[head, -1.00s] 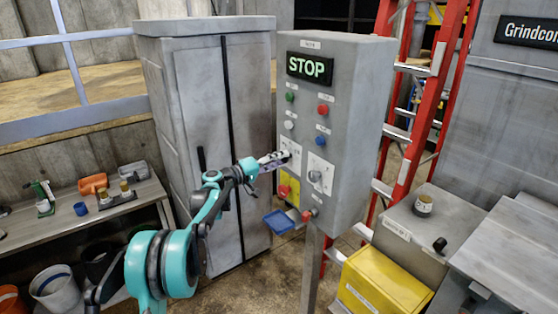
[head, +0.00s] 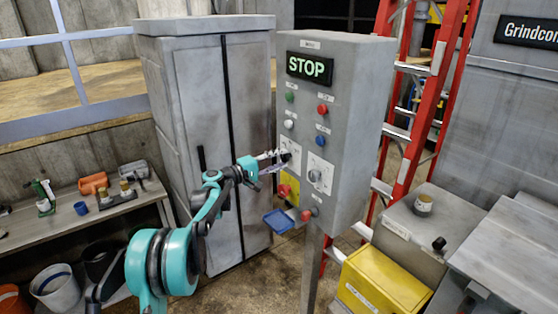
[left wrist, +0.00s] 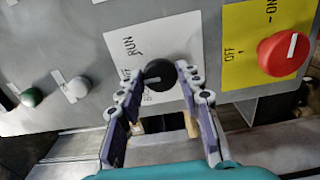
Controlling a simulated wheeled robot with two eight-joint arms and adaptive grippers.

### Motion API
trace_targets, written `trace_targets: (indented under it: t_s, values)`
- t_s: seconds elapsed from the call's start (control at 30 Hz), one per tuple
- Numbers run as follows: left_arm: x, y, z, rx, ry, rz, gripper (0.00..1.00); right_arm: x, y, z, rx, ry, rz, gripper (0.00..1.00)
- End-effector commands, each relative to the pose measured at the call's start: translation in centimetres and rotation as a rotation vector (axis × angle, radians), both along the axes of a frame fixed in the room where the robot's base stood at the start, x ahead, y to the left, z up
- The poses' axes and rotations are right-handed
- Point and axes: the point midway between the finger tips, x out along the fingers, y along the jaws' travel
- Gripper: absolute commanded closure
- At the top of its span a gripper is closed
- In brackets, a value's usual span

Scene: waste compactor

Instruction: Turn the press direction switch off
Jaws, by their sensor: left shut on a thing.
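The grey control box (head: 345,120) stands on a post and carries buttons, switches and a lit STOP sign. My left gripper (head: 281,155) is at its front, at the left white-plated switch. In the left wrist view, my left gripper (left wrist: 160,74) has a finger on each side of the black knob (left wrist: 158,75) and is shut on it. A second white-plated switch (head: 319,177) sits to the right. I cannot read which one is the press direction switch. My right gripper is out of view.
A red rotary switch (left wrist: 283,54) on a yellow ON/OFF plate is close beside the gripper. Green (left wrist: 30,97) and white (left wrist: 77,88) buttons lie on the other side. A red ladder (head: 450,70) stands behind.

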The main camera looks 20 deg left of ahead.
Motion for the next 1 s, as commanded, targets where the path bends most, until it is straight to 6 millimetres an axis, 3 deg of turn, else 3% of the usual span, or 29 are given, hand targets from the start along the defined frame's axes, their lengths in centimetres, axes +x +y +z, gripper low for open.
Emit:
trace_targets:
  t_s: [0.23,0.27,0.33,0.73,1.0]
  values:
    - [0.0,0.0,0.0,0.001,0.0,0.0,0.94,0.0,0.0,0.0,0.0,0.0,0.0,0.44]
    - [0.0,0.0,0.0,0.001,0.0,0.0,0.6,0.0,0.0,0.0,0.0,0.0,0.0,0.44]
    - [0.0,0.0,0.0,0.001,0.0,0.0,0.44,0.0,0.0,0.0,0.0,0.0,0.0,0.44]
    - [-0.6,0.5,0.0,0.002,-0.001,0.001,0.44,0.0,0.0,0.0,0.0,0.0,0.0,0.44]
    - [-4.8,3.9,0.0,0.002,-0.001,0.003,0.44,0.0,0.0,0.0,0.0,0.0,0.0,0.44]
